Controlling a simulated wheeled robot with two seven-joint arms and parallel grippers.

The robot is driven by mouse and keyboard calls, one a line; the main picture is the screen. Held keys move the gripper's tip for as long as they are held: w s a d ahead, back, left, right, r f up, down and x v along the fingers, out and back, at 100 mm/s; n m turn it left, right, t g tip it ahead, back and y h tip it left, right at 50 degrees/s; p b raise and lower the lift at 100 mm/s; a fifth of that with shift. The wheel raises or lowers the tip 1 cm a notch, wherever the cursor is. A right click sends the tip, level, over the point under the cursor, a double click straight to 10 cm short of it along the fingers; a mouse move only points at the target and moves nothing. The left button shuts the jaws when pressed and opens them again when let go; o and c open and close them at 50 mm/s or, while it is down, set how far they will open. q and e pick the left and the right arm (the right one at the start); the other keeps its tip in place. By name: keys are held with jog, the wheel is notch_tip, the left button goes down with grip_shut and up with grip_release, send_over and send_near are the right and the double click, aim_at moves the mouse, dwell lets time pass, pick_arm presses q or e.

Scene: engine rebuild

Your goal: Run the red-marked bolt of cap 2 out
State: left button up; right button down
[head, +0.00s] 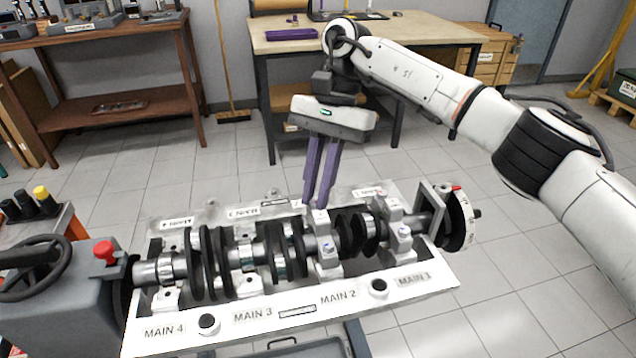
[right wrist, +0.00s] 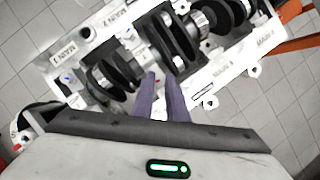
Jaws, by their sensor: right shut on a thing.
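Cap 2 (head: 327,262) sits across the crankshaft (head: 275,255) in the engine block, by the MAIN 2 label. A blue-marked bolt shows on its near side (head: 327,247). My right gripper (head: 316,203) points down at the far end of cap 2, its purple fingers close together and shut on a bolt there. The fingertips hide the bolt, so its red mark is not clear. In the right wrist view the fingers (right wrist: 161,78) reach to the edge of cap 2 (right wrist: 142,50). My left gripper is out of view.
Cap 1 (head: 398,235) stands to the right on the block, by a degree wheel (head: 458,218). The block's white rim (head: 240,333) carries the MAIN labels. A grey unit with a handwheel (head: 40,265) is at the left. A workbench (head: 420,30) stands behind, with open floor between.

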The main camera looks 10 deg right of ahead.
jog(key=shift+f+n, duration=0.3)
jog(key=shift+f, duration=0.05)
jog(key=c, duration=1.7)
grip_release()
jog(key=shift+d, duration=0.1)
jog(key=shift+c, duration=0.2)
jog(key=shift+r, duration=0.1)
jog(key=shift+r, duration=0.15)
jog(key=p+v, duration=0.2)
jog(key=v, duration=0.8)
jog(key=shift+w, duration=0.1)
